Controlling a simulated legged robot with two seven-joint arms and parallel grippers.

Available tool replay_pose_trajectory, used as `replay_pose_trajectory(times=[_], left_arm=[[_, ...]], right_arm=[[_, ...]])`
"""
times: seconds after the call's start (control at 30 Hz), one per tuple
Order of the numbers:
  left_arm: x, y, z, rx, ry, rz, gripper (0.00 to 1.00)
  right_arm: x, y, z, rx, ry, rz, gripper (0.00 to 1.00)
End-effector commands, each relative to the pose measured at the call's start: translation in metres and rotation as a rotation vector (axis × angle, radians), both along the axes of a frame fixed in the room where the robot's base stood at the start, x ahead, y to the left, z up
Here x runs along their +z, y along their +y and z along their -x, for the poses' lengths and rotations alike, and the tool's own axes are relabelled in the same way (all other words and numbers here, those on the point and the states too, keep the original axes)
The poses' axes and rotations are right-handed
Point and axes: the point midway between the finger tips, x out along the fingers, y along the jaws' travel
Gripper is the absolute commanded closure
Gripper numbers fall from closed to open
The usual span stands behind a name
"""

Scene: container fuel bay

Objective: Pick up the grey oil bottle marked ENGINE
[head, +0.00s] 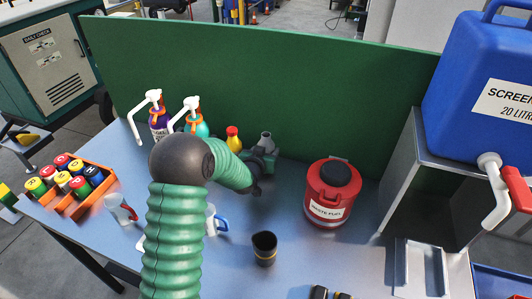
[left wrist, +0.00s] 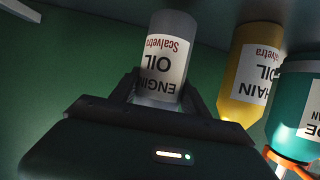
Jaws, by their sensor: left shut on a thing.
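The grey oil bottle marked ENGINE (left wrist: 164,62) shows upside down in the left wrist view, between the fingers of my left gripper (left wrist: 158,92). In the head view my left gripper (head: 262,166) is shut on the grey bottle (head: 266,142), near the green back panel. Only the bottle's upper part shows there; the gripper hides the rest. I cannot tell whether its base touches the table.
The yellow chain oil bottle (head: 232,138) stands just left of the held bottle, with teal (head: 202,126) and purple (head: 157,122) pump bottles beyond it. A red waste fuel can (head: 325,212) stands to the right. A black cup (head: 264,247) stands in front.

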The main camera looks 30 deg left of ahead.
Motion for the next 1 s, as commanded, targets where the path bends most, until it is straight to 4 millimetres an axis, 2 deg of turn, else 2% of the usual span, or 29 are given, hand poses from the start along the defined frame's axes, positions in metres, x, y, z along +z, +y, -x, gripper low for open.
replay_pose_trajectory(times=[0.17,0.37,1.0], left_arm=[[0.021,0.0,0.0,0.0,-0.002,-0.001,0.93],[0.019,0.001,0.022,0.002,-0.001,-0.001,0.93],[0.028,0.0,0.121,0.002,-0.001,-0.001,0.93]], right_arm=[[0.014,0.0,0.0,0.0,0.0,0.0,0.25],[0.011,0.0,0.0,0.0,0.0,0.0,0.25],[0.018,0.0,0.0,0.0,0.0,0.0,0.25]])
